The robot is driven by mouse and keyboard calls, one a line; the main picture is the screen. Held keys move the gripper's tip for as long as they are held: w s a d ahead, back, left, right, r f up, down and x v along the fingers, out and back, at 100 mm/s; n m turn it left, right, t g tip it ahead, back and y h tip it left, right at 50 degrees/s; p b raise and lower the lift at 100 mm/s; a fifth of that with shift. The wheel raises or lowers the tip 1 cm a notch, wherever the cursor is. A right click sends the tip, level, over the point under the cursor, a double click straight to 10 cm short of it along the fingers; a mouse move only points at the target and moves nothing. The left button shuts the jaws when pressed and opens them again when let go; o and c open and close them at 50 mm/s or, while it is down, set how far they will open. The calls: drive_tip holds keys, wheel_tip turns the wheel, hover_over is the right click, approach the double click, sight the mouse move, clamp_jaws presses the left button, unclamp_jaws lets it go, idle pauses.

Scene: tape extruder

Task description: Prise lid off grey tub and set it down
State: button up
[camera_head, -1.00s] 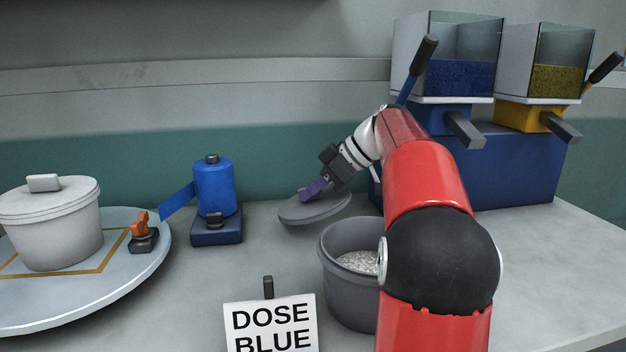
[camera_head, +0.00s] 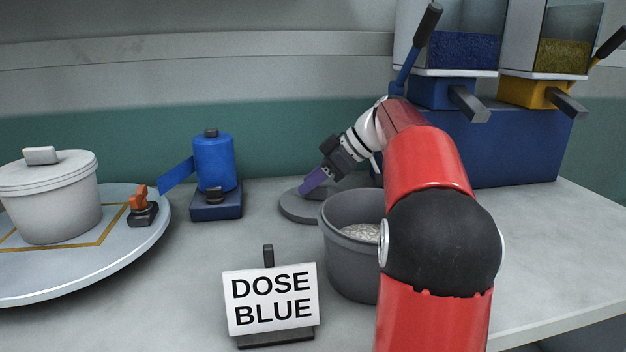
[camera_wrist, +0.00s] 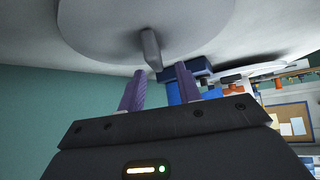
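The grey tub (camera_head: 352,262) stands open on the counter, with pale granules (camera_head: 360,232) inside; my arm hides its right side. Its round grey lid (camera_head: 300,208) lies flat on the counter behind and left of the tub, close to its rim. My gripper (camera_head: 308,187), with purple fingers, is tilted down at the lid's top. In the wrist view the fingers (camera_wrist: 160,72) are spread apart, and the lid's handle (camera_wrist: 150,48) is just past their tips, with no finger visibly pressing on it. The lid's face (camera_wrist: 100,22) fills the top of that view.
A blue tape roll stand (camera_head: 214,178) is left of the lid. A turntable (camera_head: 150,240) with a white lidded pot (camera_head: 52,205) is far left. A "DOSE BLUE" sign (camera_head: 270,300) stands in front. Blue (camera_head: 465,52) and yellow (camera_head: 560,62) hoppers are back right.

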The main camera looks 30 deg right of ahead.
drive_tip(key=shift+p+v, duration=0.3)
drive_tip(key=shift+v, duration=3.6)
